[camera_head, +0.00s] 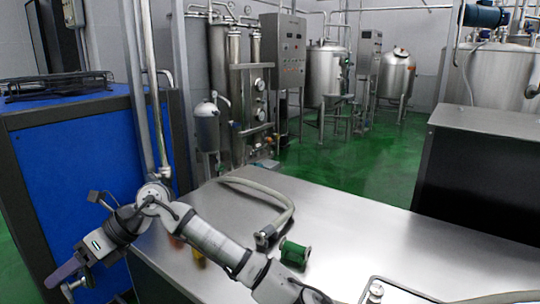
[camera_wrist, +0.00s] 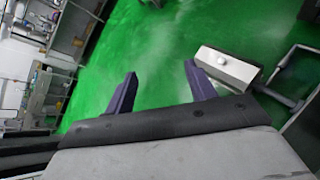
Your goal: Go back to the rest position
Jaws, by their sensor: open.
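My gripper (camera_head: 66,283) is at the lower left of the head view, beyond the left end of the steel table (camera_head: 340,225). Its dark purple fingers point down and left in front of the blue cabinet (camera_head: 80,170). In the wrist view my gripper (camera_wrist: 161,72) has its two fingers spread wide apart, with only green floor between them and nothing held. My arm rises from the bottom of the head view and bends at the left. It hides part of the table.
A green spool-like piece (camera_head: 294,253) and a pale hose (camera_head: 265,190) lie on the table. A dark, steel-topped unit (camera_head: 480,160) stands at right. Green floor (camera_head: 350,160) is open behind the table.

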